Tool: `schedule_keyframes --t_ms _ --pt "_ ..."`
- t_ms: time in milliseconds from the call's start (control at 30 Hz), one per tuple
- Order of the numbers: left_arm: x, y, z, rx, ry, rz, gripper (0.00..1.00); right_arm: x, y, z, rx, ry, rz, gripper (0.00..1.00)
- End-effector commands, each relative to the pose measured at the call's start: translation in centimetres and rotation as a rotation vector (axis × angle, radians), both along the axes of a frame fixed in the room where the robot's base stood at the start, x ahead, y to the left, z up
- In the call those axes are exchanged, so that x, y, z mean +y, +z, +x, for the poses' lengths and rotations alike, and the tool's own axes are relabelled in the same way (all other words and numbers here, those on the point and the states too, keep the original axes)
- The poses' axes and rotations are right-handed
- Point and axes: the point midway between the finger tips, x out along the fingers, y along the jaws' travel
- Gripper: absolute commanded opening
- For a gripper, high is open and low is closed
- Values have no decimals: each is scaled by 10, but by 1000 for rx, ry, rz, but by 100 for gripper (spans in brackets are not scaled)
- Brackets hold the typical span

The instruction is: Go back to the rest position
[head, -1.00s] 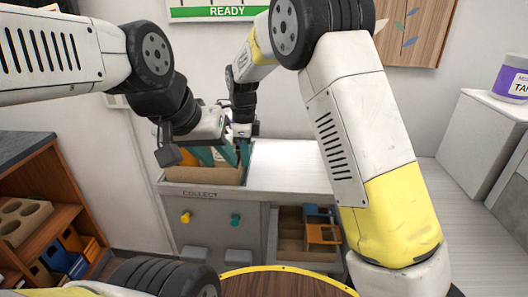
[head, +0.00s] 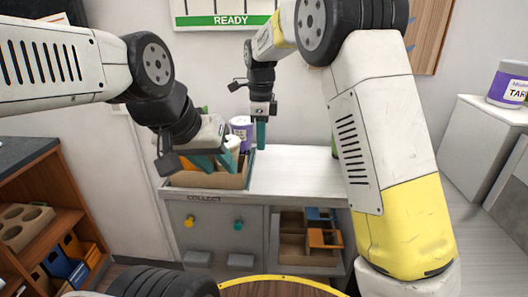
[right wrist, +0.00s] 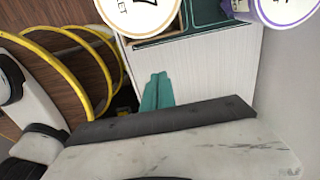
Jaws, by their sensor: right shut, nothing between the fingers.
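My left gripper (head: 208,164) is low over the open collect box (head: 205,181) on the counter. Its two teal fingers point down and stand apart, and I see nothing held between them. Items in the box partly hide behind it. My right gripper (head: 261,135) hangs above the white counter, just right of the box, with its teal fingers together and empty. The shut fingers also show in the right wrist view (right wrist: 157,92), over the pale counter top.
A purple-labelled tub (head: 241,129) stands behind the box, and its top shows in the right wrist view (right wrist: 287,8). A round white lid (right wrist: 140,14) is near the box edge. The white counter (head: 295,170) is clear in the middle. A wooden shelf (head: 45,215) stands left.

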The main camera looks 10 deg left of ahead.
Motion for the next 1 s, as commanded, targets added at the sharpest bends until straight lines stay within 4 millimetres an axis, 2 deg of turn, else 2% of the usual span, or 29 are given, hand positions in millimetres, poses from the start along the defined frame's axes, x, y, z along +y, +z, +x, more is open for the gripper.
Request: schedule_keyframes --t_ms 167,267,367,467,700,867,1000 --pt "0 0 0 0 0 0 36 0 18 0 0 1 0 0" --pt "0 0 0 0 0 0 36 -9 27 -2 -4 25 14 0" --pt "0 0 0 0 0 0 36 -32 42 -10 -23 103 52 0" --pt "0 0 0 0 0 0 36 -65 61 -26 -64 241 103 0" --pt "0 0 0 0 0 0 36 -143 97 -90 -245 649 156 0" --pt "0 0 0 0 0 0 36 -180 105 -141 -384 925 101 0" --pt "0 0 0 0 0 0 36 -205 101 -187 -489 1161 -5 0"
